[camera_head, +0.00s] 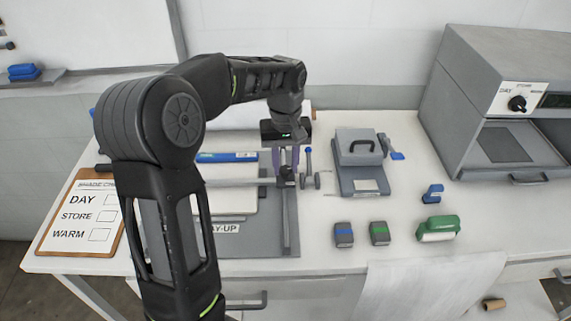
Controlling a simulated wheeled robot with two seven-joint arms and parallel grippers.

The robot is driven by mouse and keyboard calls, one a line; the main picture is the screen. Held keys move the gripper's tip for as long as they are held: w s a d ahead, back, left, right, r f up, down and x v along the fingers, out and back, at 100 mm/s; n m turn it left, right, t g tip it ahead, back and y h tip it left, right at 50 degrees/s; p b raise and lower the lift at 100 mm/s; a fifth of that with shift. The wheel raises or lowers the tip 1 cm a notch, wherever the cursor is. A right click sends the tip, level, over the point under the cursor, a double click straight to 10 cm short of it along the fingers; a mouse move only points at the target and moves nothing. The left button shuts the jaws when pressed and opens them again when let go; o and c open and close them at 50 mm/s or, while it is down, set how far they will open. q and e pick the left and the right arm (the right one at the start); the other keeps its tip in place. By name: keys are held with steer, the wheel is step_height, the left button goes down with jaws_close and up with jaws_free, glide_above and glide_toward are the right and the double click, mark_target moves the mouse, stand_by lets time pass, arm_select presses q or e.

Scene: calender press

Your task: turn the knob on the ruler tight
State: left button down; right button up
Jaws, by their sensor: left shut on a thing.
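The ruler (287,230) is a grey rail along the right edge of the grey lay-up board (262,242), with a cross bar running left from it. A small dark knob sits where bar and rail meet; my gripper partly hides it. My left gripper (287,172) points down from above, its fingers closed at the knob. A blue-tipped lever with small grey wheels (309,172) stands just right of the fingers. My right gripper is out of view.
A grey press block (360,185) stands to the right. The grey oven (470,90) is at far right. A clipboard (80,215) lies left.

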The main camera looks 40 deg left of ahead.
mark_target(286, 169)
arm_select(q)
steer(key=m, duration=1.3)
stand_by(0.5)
steer(key=c, duration=1.1)
jaws_free()
steer(key=shift+o, duration=0.2)
step_height(286, 169, up, 8)
steer(key=shift+f+b, duration=0.1)
steer(key=shift+b, duration=0.55)
steer(key=shift+f, duration=0.1)
